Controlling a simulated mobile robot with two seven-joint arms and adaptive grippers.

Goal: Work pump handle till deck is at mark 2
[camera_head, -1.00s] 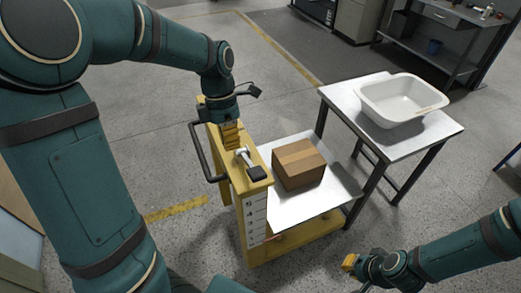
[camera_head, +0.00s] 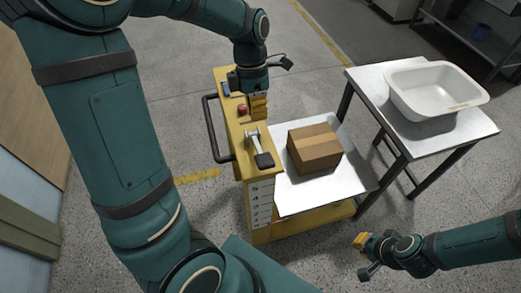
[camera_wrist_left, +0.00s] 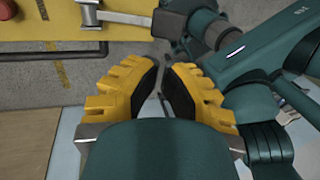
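The yellow lift cart (camera_head: 238,142) stands left of centre in the head view. Its pump handle (camera_head: 252,138), a silver lever with a black pad (camera_head: 264,160), sits on top; part of a silver bar shows in the left wrist view (camera_wrist_left: 115,16). A numbered scale (camera_head: 262,203) is on the front; the mark the deck stands at is too small to read. The pale deck (camera_head: 300,197) carries a cardboard box (camera_head: 315,150). My left gripper (camera_head: 258,113) points down behind the handle, apart from it, fingertips nearly meeting, empty. My right gripper (camera_head: 360,241) is low right, its opening unclear.
A metal table (camera_head: 440,145) with a white tub (camera_head: 430,92) stands right of the deck. A black push bar (camera_head: 210,130) juts from the cart's left side. A red knob (camera_head: 242,110) is on the cart's top. Open floor lies in front.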

